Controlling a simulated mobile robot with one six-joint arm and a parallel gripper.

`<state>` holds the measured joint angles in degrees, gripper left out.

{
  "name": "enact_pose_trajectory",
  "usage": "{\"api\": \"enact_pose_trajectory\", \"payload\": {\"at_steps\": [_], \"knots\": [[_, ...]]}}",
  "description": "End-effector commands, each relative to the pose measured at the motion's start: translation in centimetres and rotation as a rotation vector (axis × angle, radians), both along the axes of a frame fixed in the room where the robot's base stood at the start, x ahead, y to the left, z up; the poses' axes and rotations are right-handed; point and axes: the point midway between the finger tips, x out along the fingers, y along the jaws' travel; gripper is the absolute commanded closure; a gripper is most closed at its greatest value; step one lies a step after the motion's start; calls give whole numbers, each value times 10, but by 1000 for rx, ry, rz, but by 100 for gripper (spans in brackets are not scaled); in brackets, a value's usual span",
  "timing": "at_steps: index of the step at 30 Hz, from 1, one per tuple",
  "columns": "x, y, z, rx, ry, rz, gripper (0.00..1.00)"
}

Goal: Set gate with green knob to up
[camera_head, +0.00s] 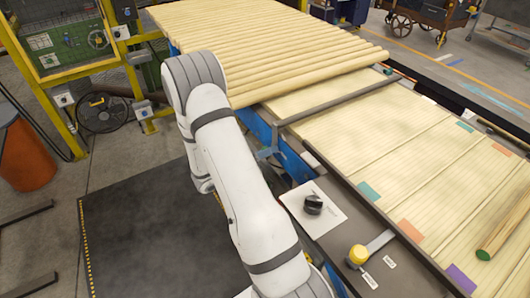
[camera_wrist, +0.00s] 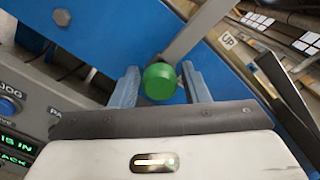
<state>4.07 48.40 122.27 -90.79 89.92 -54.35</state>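The green knob (camera_wrist: 160,80) is in the middle of the wrist view, at the end of a grey metal lever (camera_wrist: 200,28) that runs up and to the right. My gripper (camera_wrist: 160,82) has one finger on each side of the knob, with what looks like a narrow gap on both sides. It looks open around the knob, not clamped on it. In the head view my arm hides the gripper and the green knob. A grey bar (camera_head: 340,101) spans the bed there.
A yellow-knobbed lever (camera_head: 358,256) and a black knob (camera_head: 313,204) on a white plate are on the bed's near edge. Turned wood rods (camera_head: 270,50) lie at the back. A control panel (camera_wrist: 25,110) stands close on the left in the wrist view.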

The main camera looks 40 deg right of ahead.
Motion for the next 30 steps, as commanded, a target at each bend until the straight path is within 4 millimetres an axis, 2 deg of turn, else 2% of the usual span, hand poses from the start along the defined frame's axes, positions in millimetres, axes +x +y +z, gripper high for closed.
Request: {"api": "enact_pose_trajectory", "payload": {"at_steps": [2, 13, 19, 23, 30], "knots": [[1, 0, 0, 1, -1, 2, 68], [1, 0, 0, 1, -1, 4, 98], [2, 0, 4, 1, -1, 4, 100], [2, 0, 22, 1, -3, 5, 100], [2, 0, 69, -2, -4, 6, 100]]}}
